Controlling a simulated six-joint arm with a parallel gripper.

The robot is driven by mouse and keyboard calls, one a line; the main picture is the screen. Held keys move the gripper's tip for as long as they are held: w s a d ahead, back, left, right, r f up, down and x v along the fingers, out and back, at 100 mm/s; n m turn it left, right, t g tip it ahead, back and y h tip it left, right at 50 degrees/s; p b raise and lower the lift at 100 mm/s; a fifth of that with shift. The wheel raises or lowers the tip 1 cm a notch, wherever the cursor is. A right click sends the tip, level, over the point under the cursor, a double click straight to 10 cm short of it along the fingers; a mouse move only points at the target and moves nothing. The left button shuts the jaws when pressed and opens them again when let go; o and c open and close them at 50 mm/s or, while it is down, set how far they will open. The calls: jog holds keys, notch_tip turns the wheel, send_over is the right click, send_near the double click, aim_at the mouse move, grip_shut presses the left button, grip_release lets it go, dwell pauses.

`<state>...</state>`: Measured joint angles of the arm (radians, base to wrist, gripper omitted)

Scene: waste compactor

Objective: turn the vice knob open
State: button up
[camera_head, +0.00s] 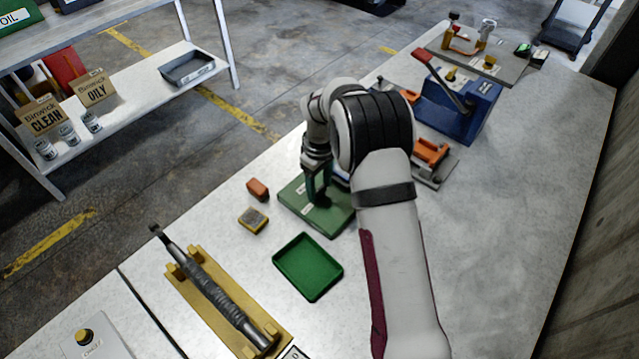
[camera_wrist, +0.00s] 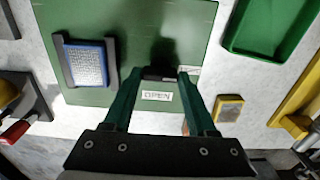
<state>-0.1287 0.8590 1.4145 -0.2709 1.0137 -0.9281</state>
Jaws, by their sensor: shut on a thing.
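A green vice base plate (camera_head: 325,222) lies on the bench in the head view, partly hidden by my arm. In the wrist view the plate (camera_wrist: 200,30) carries a blue-grey block (camera_wrist: 86,64) set between two dark jaws. A white label (camera_wrist: 157,95) reading "OPEN" lies on the plate near the dark vice knob (camera_wrist: 160,72). My gripper (camera_wrist: 162,76) has green fingers closed on the knob, one on each side. In the head view my gripper (camera_head: 317,192) points down over the plate. The knob's turned angle cannot be told.
A green tray (camera_head: 307,266), a yellow sponge block (camera_head: 252,220) and a red block (camera_head: 257,189) lie near the plate. A blue press with a red lever (camera_head: 465,108) and an orange fixture (camera_head: 430,152) stand behind my arm. Bench at right is clear.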

jog(key=c, duration=0.3)
jog(key=shift+m, duration=0.3)
jog(key=m, duration=0.3)
jog(key=shift+m, duration=0.3)
jog(key=m, duration=0.4)
jog(key=shift+m, duration=0.3)
jog(key=m, duration=0.4)
jog(key=shift+m, duration=2.5)
